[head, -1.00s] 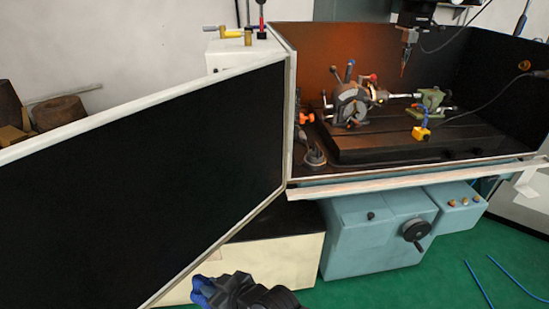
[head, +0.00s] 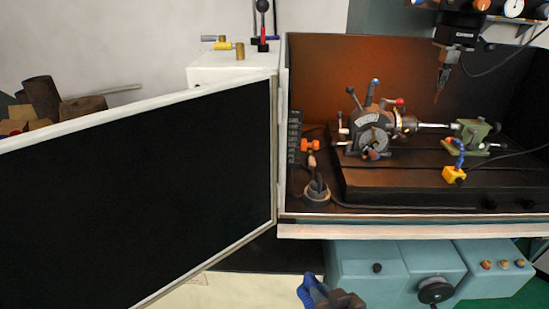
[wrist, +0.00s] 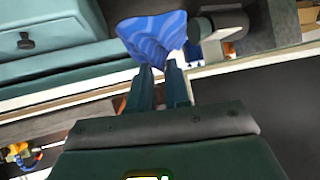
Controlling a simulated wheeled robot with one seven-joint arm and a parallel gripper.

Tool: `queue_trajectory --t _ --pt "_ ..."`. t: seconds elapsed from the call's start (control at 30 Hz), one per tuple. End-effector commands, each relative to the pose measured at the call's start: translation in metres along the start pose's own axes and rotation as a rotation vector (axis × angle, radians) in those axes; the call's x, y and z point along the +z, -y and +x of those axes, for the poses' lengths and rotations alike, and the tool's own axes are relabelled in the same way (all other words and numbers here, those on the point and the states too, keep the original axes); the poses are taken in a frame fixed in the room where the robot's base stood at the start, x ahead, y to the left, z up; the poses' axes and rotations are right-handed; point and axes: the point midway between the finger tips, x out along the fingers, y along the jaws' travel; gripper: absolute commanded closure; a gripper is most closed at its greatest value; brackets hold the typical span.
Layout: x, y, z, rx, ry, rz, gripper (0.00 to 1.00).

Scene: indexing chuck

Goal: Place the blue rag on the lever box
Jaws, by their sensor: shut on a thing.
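The blue rag (wrist: 152,34) is a crumpled cloth with a wavy pattern, pinched between the fingertips of my gripper (wrist: 160,72) in the wrist view. In the head view the rag (head: 307,290) shows at the bottom edge, beside the dark end of my gripper (head: 325,294), in front of the machine. The lever box is probably the white box (head: 230,67) behind the hinged door's top edge, at upper left of centre. Yellow and red-black levers stand on its top. The rag is well apart from it, and the door hides the box's lower part.
A large black door panel (head: 130,205) with a pale frame stands open at left, between my gripper and the white box. The machine enclosure at right holds an indexing chuck (head: 372,135), a green tailstock (head: 470,133) and a yellow block (head: 454,174). Wood pieces (head: 40,97) lie at far left.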

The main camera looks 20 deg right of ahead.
Motion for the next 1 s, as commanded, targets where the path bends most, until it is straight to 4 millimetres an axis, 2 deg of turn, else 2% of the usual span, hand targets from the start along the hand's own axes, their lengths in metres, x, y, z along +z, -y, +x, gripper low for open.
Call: queue_trajectory --t 0.03,0.2,0.33,0.43,0.57,0.77,1.0 --pt "0.009 0.001 0.005 -0.003 0.0 -0.001 1.0" --pt "0.015 0.0 0.009 -0.004 -0.001 -0.001 1.0" --pt "0.013 -0.001 0.009 -0.006 -0.002 -0.001 1.0" --pt "0.004 -0.002 0.009 -0.01 -0.005 -0.002 1.0" --pt "-0.032 -0.007 0.01 -0.02 -0.009 -0.007 1.0" --pt "-0.099 -0.013 0.011 -0.051 -0.009 -0.024 1.0" --pt "-0.203 -0.018 0.005 -0.116 -0.004 -0.063 1.0"
